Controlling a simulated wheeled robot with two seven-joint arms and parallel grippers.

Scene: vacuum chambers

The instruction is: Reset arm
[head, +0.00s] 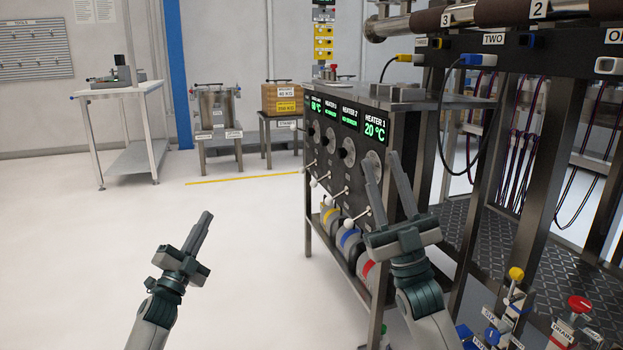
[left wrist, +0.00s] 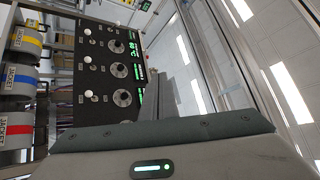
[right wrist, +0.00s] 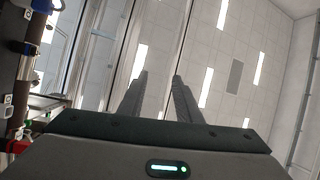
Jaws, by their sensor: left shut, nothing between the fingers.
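My left gripper (head: 208,215) is at the lower left in the head view, over the white floor and away from any object. Its fingers are together with nothing between them. In the left wrist view its fingers (left wrist: 172,95) point up past the heater panel. My right gripper (head: 383,165) is raised in front of the right end of the heater panel (head: 345,140) in the head view. Its two fingers stand apart and hold nothing. In the right wrist view the open fingers (right wrist: 160,85) point toward the ceiling. I cannot tell whether the right gripper touches the panel.
The heater panel carries dials, white-knobbed levers and green displays, one reading HEATER 1, 20 °C. Jacketed cylinders (head: 350,240) sit below it. Valves (head: 580,305) and a dark frame (head: 535,180) stand at right. A white table (head: 125,90) stands at back left. The left floor is clear.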

